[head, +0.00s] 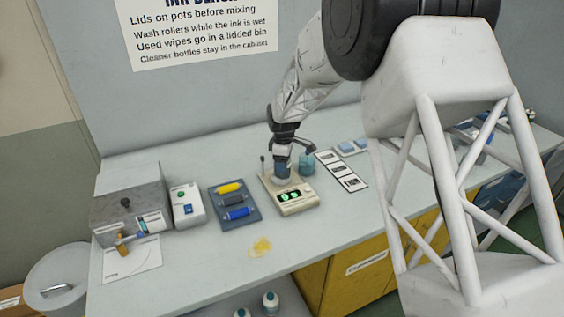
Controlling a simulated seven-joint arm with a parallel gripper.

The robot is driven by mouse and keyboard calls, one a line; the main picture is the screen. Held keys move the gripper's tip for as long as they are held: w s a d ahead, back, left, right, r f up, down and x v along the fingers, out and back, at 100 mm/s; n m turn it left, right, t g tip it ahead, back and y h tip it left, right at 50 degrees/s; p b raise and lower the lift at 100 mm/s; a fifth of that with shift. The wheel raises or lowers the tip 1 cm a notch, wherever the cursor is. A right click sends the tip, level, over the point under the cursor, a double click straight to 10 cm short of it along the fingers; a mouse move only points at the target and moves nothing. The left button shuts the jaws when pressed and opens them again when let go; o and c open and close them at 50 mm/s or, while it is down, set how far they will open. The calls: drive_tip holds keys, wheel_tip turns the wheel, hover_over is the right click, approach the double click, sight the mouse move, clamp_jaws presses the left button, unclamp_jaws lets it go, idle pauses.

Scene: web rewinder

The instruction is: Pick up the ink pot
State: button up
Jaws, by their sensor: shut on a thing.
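My gripper points down and is shut on the pot. The fingers and wrist hide its upper part. At this size I cannot tell whether the pot touches the scale or is just above it.
A teal jar (306,164) stands close right of the gripper. Sample cards (342,170) lie farther right. Left are a roller tray (236,215), a white box (187,203) and a grey machine (128,198). A yellow spill (261,247) lies near the front edge.

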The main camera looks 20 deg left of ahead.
drive_tip(key=s+d, duration=0.2)
drive_tip(key=s, duration=0.2)
drive_tip(key=s+d+r, duration=0.1)
drive_tip(key=s+d, duration=0.4)
drive_tip(key=s, duration=0.2)
drive_tip(key=shift+s+d+r, duration=0.2)
drive_tip(key=shift+s+d, duration=0.05)
drive_tip(key=shift+s, duration=0.05)
drive_tip(key=shift+w, duration=0.1)
idle(0.4)
